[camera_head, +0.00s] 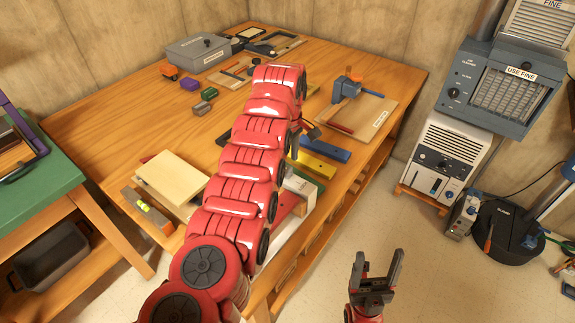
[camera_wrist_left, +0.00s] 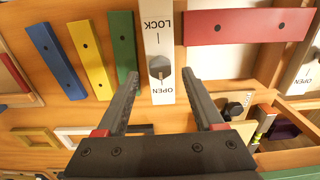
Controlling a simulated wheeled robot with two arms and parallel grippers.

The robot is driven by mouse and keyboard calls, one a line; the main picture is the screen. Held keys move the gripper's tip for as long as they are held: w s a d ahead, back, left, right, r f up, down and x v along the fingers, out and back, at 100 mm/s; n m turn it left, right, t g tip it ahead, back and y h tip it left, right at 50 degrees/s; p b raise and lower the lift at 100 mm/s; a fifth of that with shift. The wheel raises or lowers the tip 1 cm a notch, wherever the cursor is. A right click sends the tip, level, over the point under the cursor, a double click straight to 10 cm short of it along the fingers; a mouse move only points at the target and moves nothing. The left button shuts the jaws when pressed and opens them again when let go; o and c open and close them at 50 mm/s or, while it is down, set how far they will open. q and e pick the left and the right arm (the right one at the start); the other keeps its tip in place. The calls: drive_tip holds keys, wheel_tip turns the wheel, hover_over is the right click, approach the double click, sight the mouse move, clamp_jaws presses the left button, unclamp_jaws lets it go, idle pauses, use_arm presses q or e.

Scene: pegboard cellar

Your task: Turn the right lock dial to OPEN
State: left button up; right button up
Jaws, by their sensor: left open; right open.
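In the left wrist view a dark grey lock dial (camera_wrist_left: 160,67) sits on a white plate (camera_wrist_left: 151,20) lettered LOCK and OPEN, upside down in this view. I cannot tell which word the dial points at. A second white plate (camera_wrist_left: 303,72), lettered OPEN, is cut off at the right edge; its dial is not clear. My left gripper (camera_wrist_left: 160,75) is open, its fingers on either side of the first dial in the picture; contact is unclear. In the head view my left gripper (camera_head: 308,130) is mostly hidden by its arm. My right gripper (camera_head: 378,263) is open and empty above the floor.
Blue (camera_wrist_left: 55,60), yellow (camera_wrist_left: 90,58) and green (camera_wrist_left: 123,45) bars lie left of the dial plate, and a red bar (camera_wrist_left: 245,27) lies right. In the head view a grey box (camera_head: 198,52) and several small fixtures stand farther back on the wooden table (camera_head: 140,105).

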use_arm(q)
wheel_tip(320, 180, up, 6)
drive_tip(key=shift+a+f+p, duration=0.1)
drive_tip(key=shift+p, duration=0.2)
wheel_tip(320, 180, up, 9)
drive_tip(key=p, duration=0.8)
hover_over(287, 169)
drive_tip(key=shift+s, duration=0.1)
